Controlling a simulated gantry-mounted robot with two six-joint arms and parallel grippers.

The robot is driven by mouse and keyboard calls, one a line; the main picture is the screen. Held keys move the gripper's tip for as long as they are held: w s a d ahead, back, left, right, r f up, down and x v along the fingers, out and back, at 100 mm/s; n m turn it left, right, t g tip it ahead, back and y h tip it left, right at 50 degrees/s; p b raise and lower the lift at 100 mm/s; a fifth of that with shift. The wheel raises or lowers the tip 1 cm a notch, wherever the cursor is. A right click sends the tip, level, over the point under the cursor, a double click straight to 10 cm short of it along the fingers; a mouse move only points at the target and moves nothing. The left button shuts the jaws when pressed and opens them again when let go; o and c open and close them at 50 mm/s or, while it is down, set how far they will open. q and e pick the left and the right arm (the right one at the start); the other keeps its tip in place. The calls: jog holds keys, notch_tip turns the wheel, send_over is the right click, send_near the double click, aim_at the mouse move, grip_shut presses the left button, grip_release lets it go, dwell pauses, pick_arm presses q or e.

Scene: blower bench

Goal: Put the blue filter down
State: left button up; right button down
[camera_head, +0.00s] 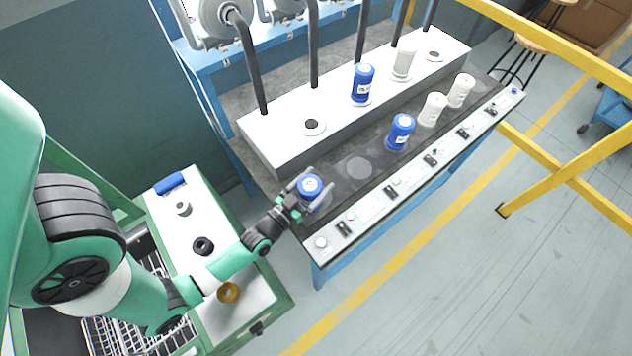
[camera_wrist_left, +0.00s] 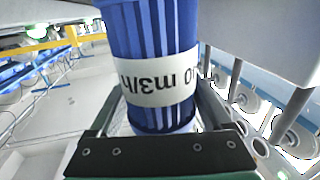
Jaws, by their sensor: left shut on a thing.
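My left gripper (camera_head: 297,199) is shut on a blue filter (camera_head: 309,186) at the near left end of the bench's dark strip. In the left wrist view the blue filter (camera_wrist_left: 155,60), with a white printed band, stands between the two fingers of the left gripper (camera_wrist_left: 158,125). I cannot tell whether its base touches the strip. Another blue filter (camera_head: 400,131) stands on the dark strip farther right, and one more blue filter (camera_head: 362,84) stands on the white raised block. My right gripper is not in view.
White filters (camera_head: 432,109) stand farther along the bench. The white block (camera_head: 262,138) runs behind the strip, with dark pipes rising above it. A control panel (camera_head: 375,203) lines the front edge. A green-framed cart (camera_head: 262,297) holds a black ring, a yellow ring and a blue item.

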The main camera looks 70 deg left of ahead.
aim_at(302, 197)
pick_arm(q)
jog(key=o, duration=1.4)
jog(key=shift+f, duration=0.1)
jog(key=shift+c, duration=0.2)
jog(key=shift+s+d, duration=0.15)
jog(key=shift+s, duration=0.1)
jog(key=p+v, duration=0.1)
jog(key=v, duration=0.4)
